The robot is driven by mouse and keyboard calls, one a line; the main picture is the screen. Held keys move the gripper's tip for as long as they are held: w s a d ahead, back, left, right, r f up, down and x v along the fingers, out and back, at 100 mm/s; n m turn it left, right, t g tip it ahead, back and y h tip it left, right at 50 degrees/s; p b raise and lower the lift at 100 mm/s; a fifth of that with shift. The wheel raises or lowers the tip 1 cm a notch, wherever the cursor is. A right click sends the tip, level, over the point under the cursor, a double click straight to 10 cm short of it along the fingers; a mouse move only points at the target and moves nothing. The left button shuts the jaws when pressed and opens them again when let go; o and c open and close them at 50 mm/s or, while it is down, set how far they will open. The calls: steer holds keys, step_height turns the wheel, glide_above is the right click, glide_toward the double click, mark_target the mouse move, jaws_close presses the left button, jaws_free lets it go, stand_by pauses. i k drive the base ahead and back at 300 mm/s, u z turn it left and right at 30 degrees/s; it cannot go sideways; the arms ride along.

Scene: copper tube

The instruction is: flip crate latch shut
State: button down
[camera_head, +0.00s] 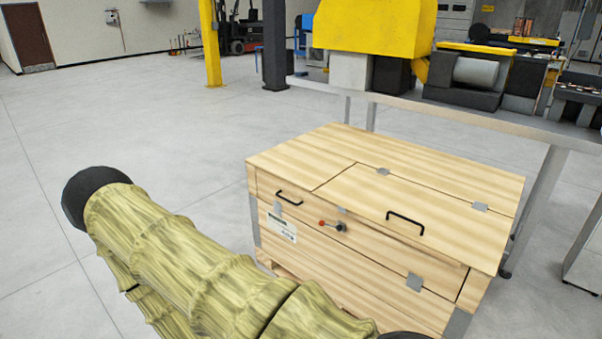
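A pale wooden crate (290,160) stands on the floor at the centre right. Its top panels look closed. On its front, just below the lid edge, is a small latch (333,225) with a red-orange end on the left and a dark pivot on the right. The lever lies nearly level; I cannot tell whether it is engaged. A small grey metal plate (343,210) sits just above it. My gripper is not in view. My arm, in a yellow-green sleeve, crosses the lower left and hides the crate's lower front-left part.
A yellow post (211,45) is further back. The floor to the left is clear.

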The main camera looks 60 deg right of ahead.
mark_target(329, 225)
steer(key=z, duration=0.3)
steer(key=i, duration=1)
steer(key=z, duration=1.3)
steer(key=i, duration=0.55)
steer(key=z, duration=0.6)
